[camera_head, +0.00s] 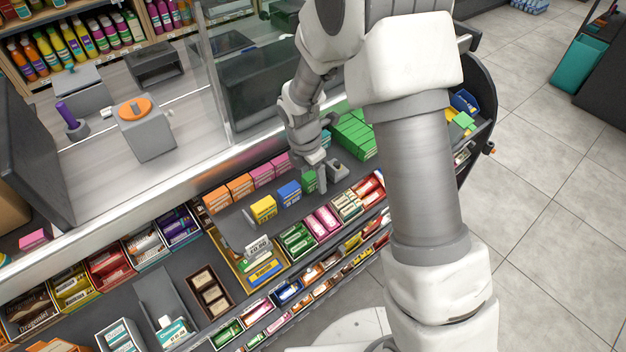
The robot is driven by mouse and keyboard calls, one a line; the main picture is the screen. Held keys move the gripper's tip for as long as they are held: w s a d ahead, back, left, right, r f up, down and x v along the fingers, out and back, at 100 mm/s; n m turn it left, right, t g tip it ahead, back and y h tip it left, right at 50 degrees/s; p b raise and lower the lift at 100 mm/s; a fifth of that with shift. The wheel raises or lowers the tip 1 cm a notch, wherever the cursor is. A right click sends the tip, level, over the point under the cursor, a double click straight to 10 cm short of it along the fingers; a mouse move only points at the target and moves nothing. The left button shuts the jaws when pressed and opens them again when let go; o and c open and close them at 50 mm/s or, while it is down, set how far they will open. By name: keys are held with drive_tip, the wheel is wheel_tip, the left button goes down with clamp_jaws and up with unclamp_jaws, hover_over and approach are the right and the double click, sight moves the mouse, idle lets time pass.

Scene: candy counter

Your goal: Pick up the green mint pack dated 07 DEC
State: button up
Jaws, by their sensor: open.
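A small green pack (309,181) stands on the grey counter shelf, at the right end of a short row with a blue pack (289,193) and a yellow pack (263,209). Any date on these packs is too small to read. My gripper (328,176) is open and pointed down, just right of the green pack. One finger partly covers the pack's right side. I cannot tell whether the finger touches it. Nothing shows held in the gripper.
Orange boxes (240,187) and pink boxes (270,171) stand behind the row. A large block of green boxes (354,134) lies to the right, behind my arm. Candy bins (298,240) fill the front. A clear screen (240,80) rises behind.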

clamp_jaws()
idle(0.3)
drive_tip(key=shift+r, duration=0.15)
